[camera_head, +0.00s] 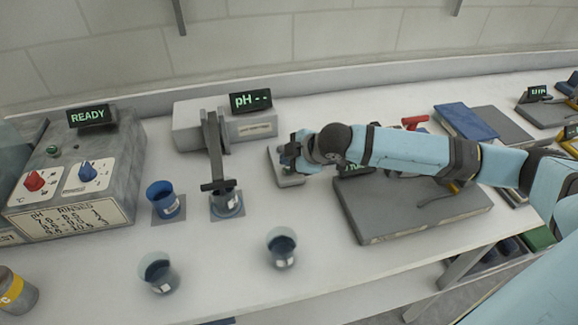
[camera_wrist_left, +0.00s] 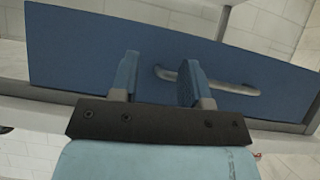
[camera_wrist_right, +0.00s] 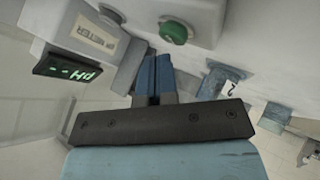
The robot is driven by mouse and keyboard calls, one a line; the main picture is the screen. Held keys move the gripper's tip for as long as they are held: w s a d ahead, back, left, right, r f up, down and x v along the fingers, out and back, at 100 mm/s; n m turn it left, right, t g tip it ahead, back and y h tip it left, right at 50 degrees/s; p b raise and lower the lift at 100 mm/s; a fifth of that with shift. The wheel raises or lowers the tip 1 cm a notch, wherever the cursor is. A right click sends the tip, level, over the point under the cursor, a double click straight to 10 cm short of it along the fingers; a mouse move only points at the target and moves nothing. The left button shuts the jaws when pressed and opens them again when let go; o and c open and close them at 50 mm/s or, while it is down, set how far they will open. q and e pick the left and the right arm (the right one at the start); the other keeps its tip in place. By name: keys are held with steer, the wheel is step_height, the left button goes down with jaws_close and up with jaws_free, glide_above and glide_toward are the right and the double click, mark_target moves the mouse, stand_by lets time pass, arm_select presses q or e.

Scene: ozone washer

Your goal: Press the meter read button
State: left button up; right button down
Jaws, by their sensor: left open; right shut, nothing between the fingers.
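The pH meter (camera_head: 195,130) is a pale box on the table with a dark display (camera_head: 250,100) reading "pH--". In the right wrist view its labelled body (camera_wrist_right: 100,35) and green-lit display (camera_wrist_right: 68,66) are at the left. A green round button (camera_wrist_right: 173,33) sits on a small grey box (camera_wrist_right: 200,15); in the head view this box (camera_head: 289,181) is partly hidden by my right gripper (camera_head: 291,152). My right gripper (camera_wrist_right: 154,62) is shut and empty, its tips close to the button; I cannot tell contact. My left gripper (camera_wrist_left: 157,68) is open and empty.
A probe stand (camera_head: 213,150) holds an arm over a beaker (camera_head: 227,201). A blue beaker (camera_head: 163,200) and two more beakers (camera_head: 281,248) (camera_head: 157,272) stand in front. The READY machine (camera_head: 80,170) is left. A grey board (camera_head: 400,215) lies right. A blue panel (camera_wrist_left: 90,50) faces my left gripper.

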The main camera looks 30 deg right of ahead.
mark_target(288, 170)
steer(key=shift+s+a+f, duration=0.15)
steer(key=shift+s+f, duration=0.1)
steer(key=shift+f, duration=0.25)
steer(key=shift+s+a+f, duration=0.1)
steer(key=shift+s+f, duration=0.1)
steer(key=shift+f, duration=0.3)
stand_by(1.1)
steer(key=shift+r+p, duration=0.2)
steer(key=shift+p, duration=0.5)
steer(key=r+p, duration=0.4)
steer(key=p, duration=0.1)
steer(key=shift+w+d+r, duration=0.15)
steer(key=shift+w+r, duration=0.15)
steer(key=shift+w, duration=0.05)
steer(key=shift+r+p, duration=0.45)
steer(key=shift+r, duration=0.05)
steer(key=shift+d+f, duration=0.1)
